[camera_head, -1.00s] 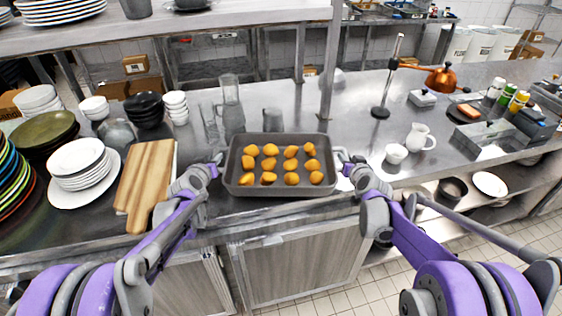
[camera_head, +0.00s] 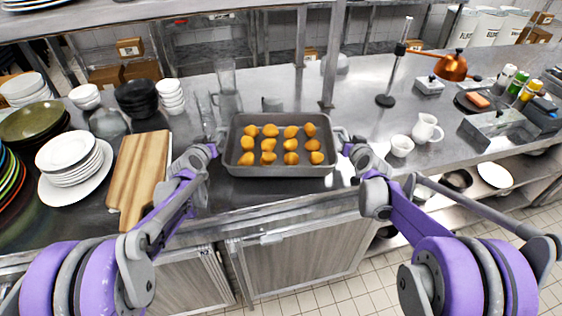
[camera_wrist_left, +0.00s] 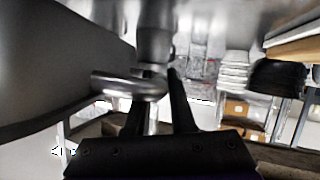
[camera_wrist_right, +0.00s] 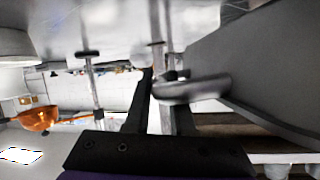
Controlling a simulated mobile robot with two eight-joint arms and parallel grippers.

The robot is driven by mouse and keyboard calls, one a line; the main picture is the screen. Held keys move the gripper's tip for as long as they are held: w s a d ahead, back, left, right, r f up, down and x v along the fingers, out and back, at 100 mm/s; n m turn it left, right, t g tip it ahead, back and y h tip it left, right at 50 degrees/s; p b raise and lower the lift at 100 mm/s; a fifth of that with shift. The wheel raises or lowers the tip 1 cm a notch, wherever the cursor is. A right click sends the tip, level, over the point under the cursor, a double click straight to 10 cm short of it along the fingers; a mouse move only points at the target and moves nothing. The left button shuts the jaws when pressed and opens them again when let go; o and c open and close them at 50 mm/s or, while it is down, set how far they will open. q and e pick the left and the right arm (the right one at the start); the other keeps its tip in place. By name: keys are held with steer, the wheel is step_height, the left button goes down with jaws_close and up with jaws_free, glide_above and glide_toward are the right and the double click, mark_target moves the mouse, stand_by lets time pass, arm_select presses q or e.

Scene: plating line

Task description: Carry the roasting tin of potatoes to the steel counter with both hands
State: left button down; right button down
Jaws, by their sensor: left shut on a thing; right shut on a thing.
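The grey roasting tin (camera_head: 281,171) holds several golden potatoes (camera_head: 291,144) in rows. In the head view it is over the steel counter (camera_head: 300,90), near its front edge; I cannot tell whether it touches the top. My left gripper (camera_head: 217,141) is shut on the tin's left handle, which shows as a loop in the left wrist view (camera_wrist_left: 130,86). My right gripper (camera_head: 345,140) is shut on the right handle, also seen in the right wrist view (camera_wrist_right: 192,90). The tin looks about level.
A wooden board (camera_head: 139,172) and stacked white plates (camera_head: 75,165) are left of the tin. A glass jug (camera_head: 228,95) and grey cup (camera_head: 272,104) stand behind it. A white bowl (camera_head: 401,146) and white pitcher (camera_head: 426,128) are to the right. A post (camera_head: 331,60) rises behind.

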arm_select(q)
steer(key=shift+a, duration=0.1)
arm_select(e)
steer(key=shift+w+d, duration=0.1)
steer(key=shift+d, duration=0.05)
